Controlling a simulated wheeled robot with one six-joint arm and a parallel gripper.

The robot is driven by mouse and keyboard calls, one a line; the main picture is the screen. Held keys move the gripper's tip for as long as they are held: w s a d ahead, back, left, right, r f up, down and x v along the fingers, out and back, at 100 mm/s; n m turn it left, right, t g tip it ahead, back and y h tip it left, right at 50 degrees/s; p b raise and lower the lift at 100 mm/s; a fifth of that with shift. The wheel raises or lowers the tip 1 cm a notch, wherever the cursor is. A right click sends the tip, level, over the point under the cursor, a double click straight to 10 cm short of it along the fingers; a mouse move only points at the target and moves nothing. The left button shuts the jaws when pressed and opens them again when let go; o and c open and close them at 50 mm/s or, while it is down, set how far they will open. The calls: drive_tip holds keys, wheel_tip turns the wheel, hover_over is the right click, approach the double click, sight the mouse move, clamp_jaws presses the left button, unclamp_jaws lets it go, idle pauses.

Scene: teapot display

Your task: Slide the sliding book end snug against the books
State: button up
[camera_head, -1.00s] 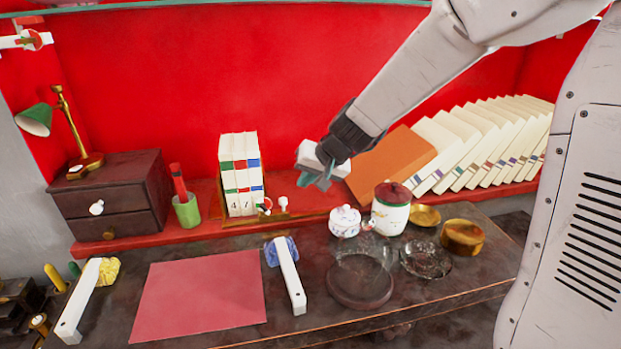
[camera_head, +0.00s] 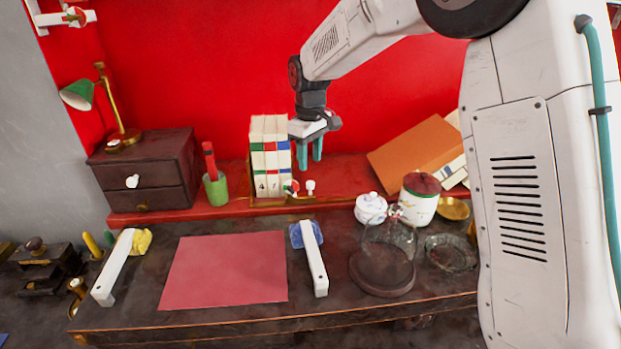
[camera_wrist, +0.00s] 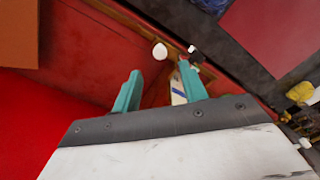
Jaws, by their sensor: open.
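Several white books (camera_head: 264,152) with red, green and blue bands stand upright together on the red shelf in the head view. A low brass book-end rack (camera_head: 268,202) holds them. At its right end are a red-and-white knob (camera_head: 291,187) and a plain white knob (camera_head: 310,186); which part is the sliding book end is hard to tell. My gripper (camera_head: 310,160) is open and empty, fingers pointing down, just right of the books and above the white knob. In the wrist view my gripper (camera_wrist: 160,90) shows the white knob (camera_wrist: 160,51) beyond its fingers, apart from them.
An orange book (camera_head: 413,152) leans on the shelf at right. A green cup (camera_head: 216,190) and dark drawer box (camera_head: 145,172) stand left. A teapot (camera_head: 370,209), lidded jar (camera_head: 419,200) and glass dome (camera_head: 388,243) stand in front at right.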

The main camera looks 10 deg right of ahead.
sight(310, 183)
wheel_tip(310, 183, down, 7)
drive_tip(key=shift+r, duration=0.1)
idle(0.3)
